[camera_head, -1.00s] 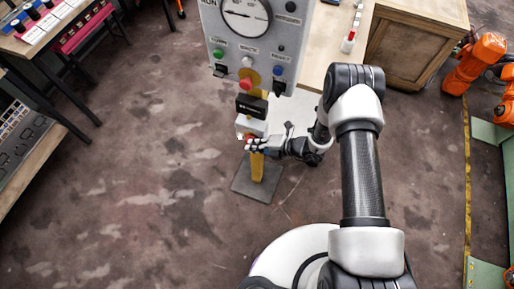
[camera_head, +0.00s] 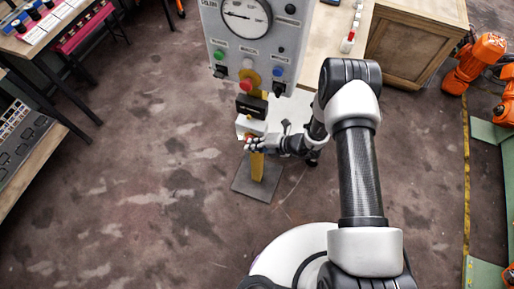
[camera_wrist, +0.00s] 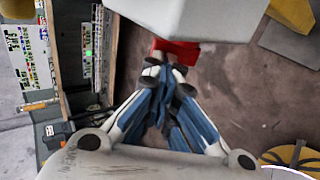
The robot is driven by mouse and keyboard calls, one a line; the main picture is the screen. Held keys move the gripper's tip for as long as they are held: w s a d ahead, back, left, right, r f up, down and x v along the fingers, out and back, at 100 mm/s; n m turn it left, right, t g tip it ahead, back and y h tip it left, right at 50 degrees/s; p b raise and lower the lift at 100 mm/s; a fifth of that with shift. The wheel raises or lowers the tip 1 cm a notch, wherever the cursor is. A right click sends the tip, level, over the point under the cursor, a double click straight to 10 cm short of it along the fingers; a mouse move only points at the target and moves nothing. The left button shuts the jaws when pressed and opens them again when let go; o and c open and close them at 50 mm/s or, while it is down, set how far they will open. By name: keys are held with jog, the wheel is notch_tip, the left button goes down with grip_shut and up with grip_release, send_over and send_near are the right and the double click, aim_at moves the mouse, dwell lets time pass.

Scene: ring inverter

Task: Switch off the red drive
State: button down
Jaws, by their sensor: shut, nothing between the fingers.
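My gripper (camera_head: 257,144) is shut and empty, low beside a white box (camera_head: 250,126) on a yellow post. In the wrist view my closed fingertips (camera_wrist: 161,68) are close to or touching a red part (camera_wrist: 176,48) under the white box (camera_wrist: 195,15); I cannot tell which. The head view shows only a small reddish patch there, mostly hidden by the fingers. A black label block (camera_head: 251,106) sits above the box. The grey control panel (camera_head: 222,73) above carries a dial (camera_head: 246,15), a red button (camera_head: 246,84), a green button (camera_head: 219,53) and a blue one (camera_head: 278,70).
The post stands on a dark square base plate (camera_head: 244,185). A wooden cabinet (camera_head: 405,50) is behind my arm at the right. Orange robot arms (camera_head: 475,62) stand far right. Workbenches (camera_head: 35,45) are at the left. The floor at centre left is clear.

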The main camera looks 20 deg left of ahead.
jog(key=shift+a+r+h+p, duration=0.15)
jog(key=shift+a+h+p, duration=0.25)
jog(key=shift+h, duration=0.45)
jog(key=shift+a+r+h+p, duration=0.1)
jog(key=shift+a+h+p, duration=0.1)
jog(key=shift+h+p, duration=0.5)
dwell(2.6)
jog(key=shift+a, duration=0.25)
dwell(3.6)
